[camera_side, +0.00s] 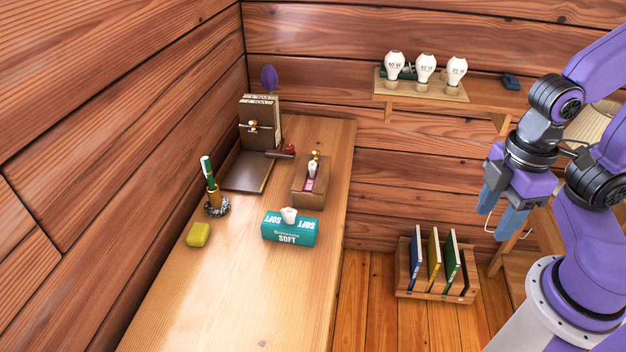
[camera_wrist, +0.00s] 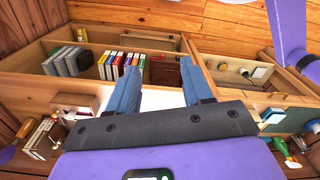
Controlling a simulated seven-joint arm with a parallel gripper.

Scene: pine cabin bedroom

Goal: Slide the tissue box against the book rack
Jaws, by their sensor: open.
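The teal tissue box (camera_side: 290,230), marked SOFT with a white tissue on top, sits on the wooden desk in the side view. A slatted wooden book rack (camera_side: 405,284) holding blue, yellow and green books stands on the floor right of the desk. A dark brown stand (camera_side: 247,171) with volumes behind it is on the desk's far end; I cannot tell which one the task calls the book rack. My gripper (camera_side: 503,208) is open and empty, right of the desk and well away from the box. Its fingers (camera_wrist: 160,80) are apart in the wrist view. I cannot identify the box there.
A wooden holder (camera_side: 310,196) stands just behind the box. A yellow block (camera_side: 198,234) and a pen holder (camera_side: 217,207) are on its left. A wall shelf (camera_side: 490,97) carries several bulbs. The desk front (camera_side: 230,310) is clear. Wrist-view shelves hold books (camera_wrist: 122,66).

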